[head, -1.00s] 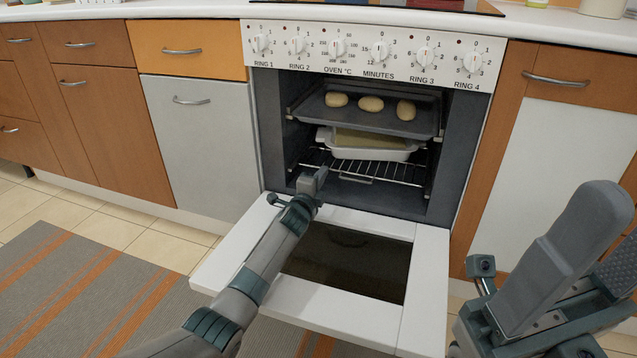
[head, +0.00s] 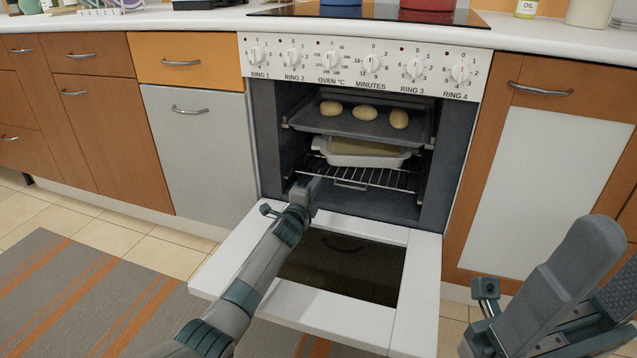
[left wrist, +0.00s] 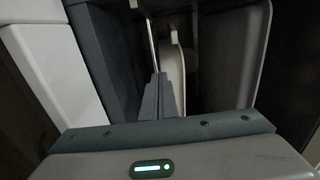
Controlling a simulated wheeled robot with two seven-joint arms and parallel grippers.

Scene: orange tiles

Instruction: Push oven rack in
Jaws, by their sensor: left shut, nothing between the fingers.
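The oven rack (head: 385,178) is a wire rack low in the open oven (head: 458,150), with a handle-like loop at its front edge. A white dish (head: 362,160) stands above it, seemingly on it. My left gripper (head: 313,184) is shut and empty, its tip at the front left of the rack. Whether it touches the rack I cannot tell. In the left wrist view its closed fingers (left wrist: 163,98) point into the dark oven. My right gripper (head: 611,254) is at the lower right, close to the camera, its fingers apart and partly cut off.
The oven door (head: 418,290) hangs open under my left arm. A dark baking tray (head: 372,124) with three buns is above the dish. A counter (head: 170,22) runs above. Cabinets flank the oven. A striped rug (head: 80,295) lies on the floor at left.

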